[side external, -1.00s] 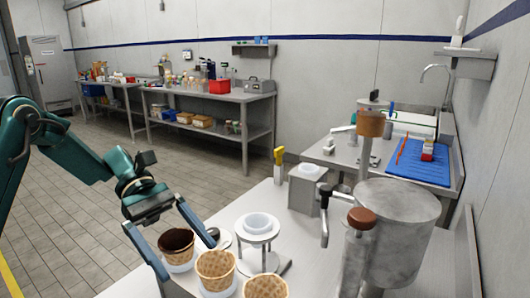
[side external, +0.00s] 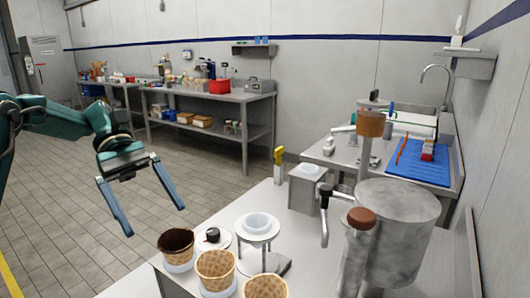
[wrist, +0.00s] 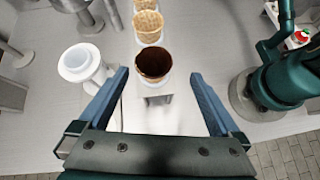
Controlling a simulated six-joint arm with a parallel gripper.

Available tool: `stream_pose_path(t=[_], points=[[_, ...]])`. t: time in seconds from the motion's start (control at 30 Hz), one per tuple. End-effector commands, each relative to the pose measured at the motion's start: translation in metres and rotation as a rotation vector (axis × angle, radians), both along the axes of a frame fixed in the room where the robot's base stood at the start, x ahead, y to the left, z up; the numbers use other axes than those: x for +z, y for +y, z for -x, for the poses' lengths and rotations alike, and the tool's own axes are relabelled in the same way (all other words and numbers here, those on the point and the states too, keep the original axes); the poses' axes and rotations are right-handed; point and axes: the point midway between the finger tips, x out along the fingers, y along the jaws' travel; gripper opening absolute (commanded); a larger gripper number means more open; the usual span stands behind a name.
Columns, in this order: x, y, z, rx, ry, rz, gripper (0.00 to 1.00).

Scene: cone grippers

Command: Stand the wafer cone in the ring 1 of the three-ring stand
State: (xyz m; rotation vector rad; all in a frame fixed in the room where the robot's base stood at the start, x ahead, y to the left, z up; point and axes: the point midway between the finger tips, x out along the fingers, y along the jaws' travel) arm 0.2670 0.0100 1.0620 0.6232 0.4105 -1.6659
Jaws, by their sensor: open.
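The wafer cone with a dark brown inside (side external: 176,243) stands upright in a white ring (side external: 179,267), at the far-left end of a row of cones. It also shows in the wrist view (wrist: 154,64), ahead of my fingertips. Two plain wafer cones (side external: 215,266) (side external: 265,287) stand in line with it, in white holders that look like the three-ring stand. No ring number is readable. My gripper (side external: 155,221) is open and empty, above and left of the dark cone and apart from it. In the wrist view its fingers (wrist: 159,73) are spread wide.
A round-topped stand with an empty white cup (side external: 257,224) is behind the cones; it shows left in the wrist view (wrist: 80,62). A small dark-knobbed disc (side external: 213,239) lies beside it. A metal drum machine (side external: 392,232) stands right. The table's left is clear.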

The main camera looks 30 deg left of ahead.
Motion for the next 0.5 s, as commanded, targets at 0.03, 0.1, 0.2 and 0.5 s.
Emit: stream_pose_path(t=[0.03,0.1,0.2,0.5], points=[[0.004,-0.012,0.007,-0.054,-0.051,-0.068,0.99],[0.004,-0.023,0.017,-0.132,-0.127,-0.164,0.99],[0.004,-0.037,0.033,-0.251,-0.243,-0.297,0.99],[-0.003,-0.053,0.080,-0.647,-0.640,-0.663,0.99]])
